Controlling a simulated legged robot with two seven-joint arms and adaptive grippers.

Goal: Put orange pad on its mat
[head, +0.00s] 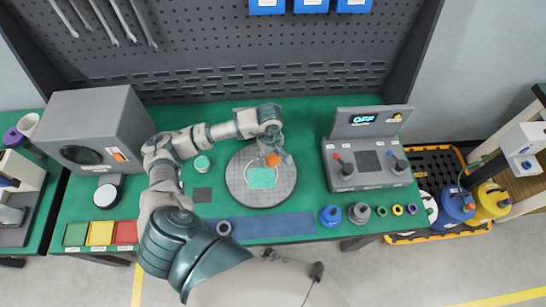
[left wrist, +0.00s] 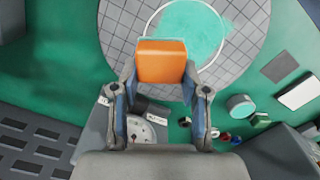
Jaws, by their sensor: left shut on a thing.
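The orange pad (head: 273,160) is a small block held in my left gripper (head: 268,150), over the round grey gridded plate (head: 238,190). In the left wrist view the orange pad (left wrist: 162,60) sits between the two fingertips of the left gripper (left wrist: 160,78), which is shut on it. A teal patch with a pale ring (head: 262,178) lies on the plate, just in front of the pad. I cannot make out an orange mat. My right gripper is out of view.
A grey machine (head: 95,125) stands at the back left and a control box (head: 368,165) reading OFF at the right. A long blue strip (head: 275,226) runs along the front. Several round parts (head: 358,213) stand at the front right.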

